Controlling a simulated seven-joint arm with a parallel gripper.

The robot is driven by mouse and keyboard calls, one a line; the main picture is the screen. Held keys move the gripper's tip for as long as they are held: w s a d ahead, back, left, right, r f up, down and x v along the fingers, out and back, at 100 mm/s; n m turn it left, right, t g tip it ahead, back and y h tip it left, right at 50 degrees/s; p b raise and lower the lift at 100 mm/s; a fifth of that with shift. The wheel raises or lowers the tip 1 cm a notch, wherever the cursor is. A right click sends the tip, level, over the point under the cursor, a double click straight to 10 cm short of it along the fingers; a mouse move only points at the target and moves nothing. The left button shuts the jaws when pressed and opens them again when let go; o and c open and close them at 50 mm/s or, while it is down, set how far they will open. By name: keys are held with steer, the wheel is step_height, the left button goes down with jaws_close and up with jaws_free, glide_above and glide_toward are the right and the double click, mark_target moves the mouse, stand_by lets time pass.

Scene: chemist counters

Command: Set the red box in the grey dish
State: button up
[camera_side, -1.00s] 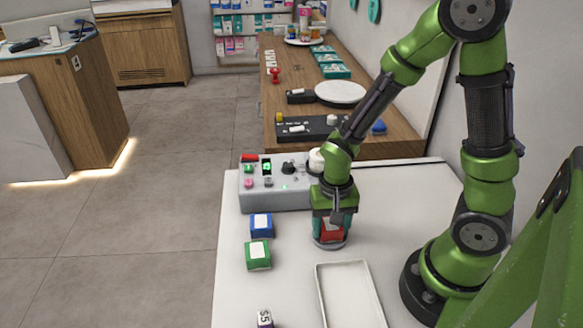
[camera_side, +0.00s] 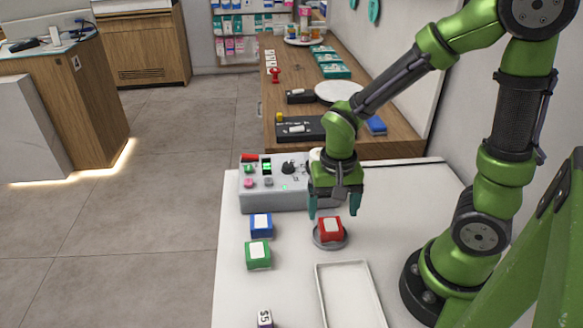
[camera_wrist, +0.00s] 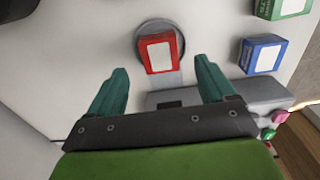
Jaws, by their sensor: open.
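The red box (camera_side: 331,229) with a white label on top sits in the round grey dish (camera_side: 318,243) on the white table. My gripper (camera_side: 335,209) is open and empty, above and slightly behind the box in the side view. Its teal fingers are spread apart and do not touch the box in the wrist view (camera_wrist: 160,85).
A blue box (camera_side: 261,226) and a green box (camera_side: 258,254) stand left of the dish. A grey control panel (camera_side: 262,198) with buttons is behind.

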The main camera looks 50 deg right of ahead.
step_height(320, 180, up, 6)
step_height(320, 180, up, 11)
steer(key=n+t+y, duration=0.2)
steer(key=n+t, duration=0.3)
steer(key=t, duration=0.2)
glide_above(331, 225)
steer(key=s+a, duration=0.2)
steer(key=shift+s+d+r, duration=0.15)
steer(key=shift+d+r, duration=0.05)
